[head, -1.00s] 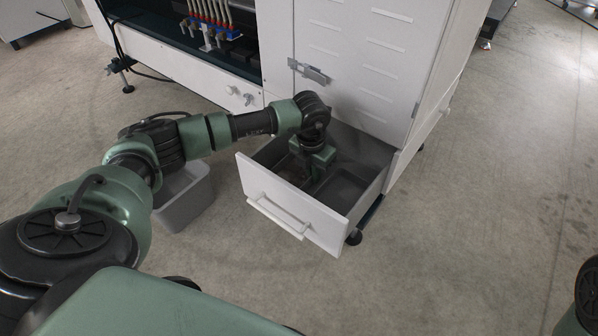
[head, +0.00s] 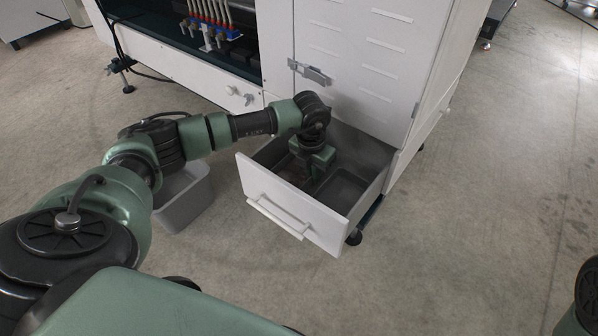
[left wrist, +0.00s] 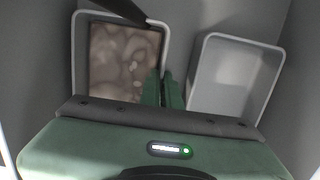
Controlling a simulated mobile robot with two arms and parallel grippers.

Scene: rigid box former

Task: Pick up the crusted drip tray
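The crusted drip tray (left wrist: 125,58) lies in the open drawer, at the left in the left wrist view. It has a pale rim and a brown, lumpy crust inside. My left gripper (left wrist: 161,75) reaches down into the drawer at the tray's right rim. Its two green fingers are close together, one on each side of that rim, and look shut on it. The left gripper also shows in the head view (head: 312,180), its fingertips partly hidden. A clean, empty grey tray (left wrist: 232,80) lies to the right. My right gripper is not in view.
The white drawer front (head: 290,205) with its handle stands pulled out from the white cabinet (head: 350,60). A grey bin (head: 183,200) stands on the floor left of the drawer. A dark bar (left wrist: 122,10) crosses the crusted tray's far edge.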

